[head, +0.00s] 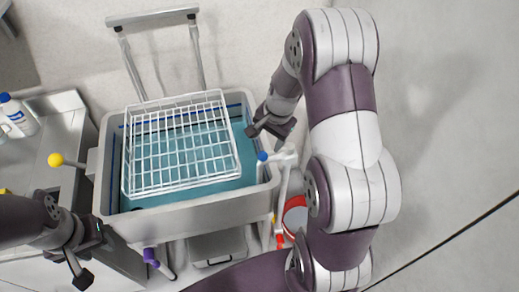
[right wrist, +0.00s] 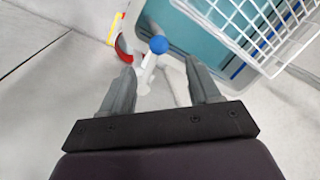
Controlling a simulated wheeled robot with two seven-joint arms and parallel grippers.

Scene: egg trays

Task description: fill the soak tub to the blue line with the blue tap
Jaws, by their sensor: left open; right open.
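The grey soak tub (head: 190,217) holds teal water (head: 180,195), with a blue line (head: 240,98) on its inner wall above the water. The exact gap is hard to judge. A white wire basket (head: 222,97) sits over the water. The blue tap's ball knob (head: 262,156) is at the tub's right side; in the right wrist view the knob (right wrist: 158,44) appears between and beyond my fingers. My right gripper (head: 268,131) is open and empty close to it, apparently not touching. My left gripper (head: 90,254) is open and empty at the tub's lower left. Any flow is not visible.
A yellow knob (head: 56,159) sticks out left of the tub, a purple knob (head: 149,255) below its front, and a red knob (head: 280,240) at lower right near a red-and-white bucket (head: 295,217). A blue-capped bottle (head: 19,117) stands on the left counter. The floor at far right is clear.

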